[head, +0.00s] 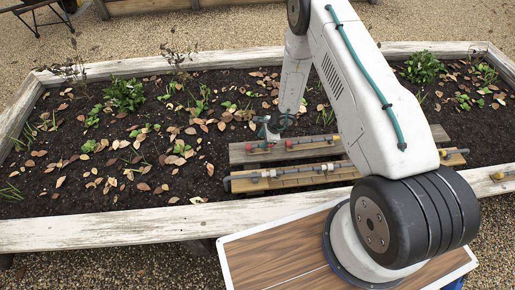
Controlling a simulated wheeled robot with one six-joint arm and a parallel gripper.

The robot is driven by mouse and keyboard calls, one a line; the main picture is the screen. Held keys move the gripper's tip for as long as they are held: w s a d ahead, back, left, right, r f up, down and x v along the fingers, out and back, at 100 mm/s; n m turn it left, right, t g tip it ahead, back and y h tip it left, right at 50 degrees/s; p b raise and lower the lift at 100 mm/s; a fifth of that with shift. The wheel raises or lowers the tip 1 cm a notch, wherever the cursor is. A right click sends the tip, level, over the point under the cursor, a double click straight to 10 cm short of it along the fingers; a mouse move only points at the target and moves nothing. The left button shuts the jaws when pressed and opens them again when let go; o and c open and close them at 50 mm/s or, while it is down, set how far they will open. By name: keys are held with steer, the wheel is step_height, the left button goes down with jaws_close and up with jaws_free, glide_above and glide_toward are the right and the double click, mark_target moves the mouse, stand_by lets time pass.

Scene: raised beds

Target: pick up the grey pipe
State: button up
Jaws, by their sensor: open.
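Slim pipes lie on the wooden planks in the raised bed in the head view. The nearest is a grey pipe (290,173) with tan fittings and a dark left end. Behind it lies a pipe with red fittings (308,142). Another grey piece with a yellow end (453,152) shows right of my arm, which hides the part between. I cannot tell which one the task means. My gripper (267,134) is open, at the far side of the planks by the left end of the red-fitted pipe. Whether it touches that pipe is unclear.
The planks (240,186) rest on dark soil with leaves and small plants. A weathered white timber frame (130,229) edges the bed. Another pipe piece (503,174) lies on the frame at right. A brown board (270,258) is in front. A wheelbarrow (38,12) stands far left.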

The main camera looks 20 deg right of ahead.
steer(key=x, duration=0.5)
steer(key=shift+a+f, duration=0.15)
steer(key=shift+f, duration=0.2)
steer(key=c, duration=0.8)
steer(key=shift+r, duration=0.1)
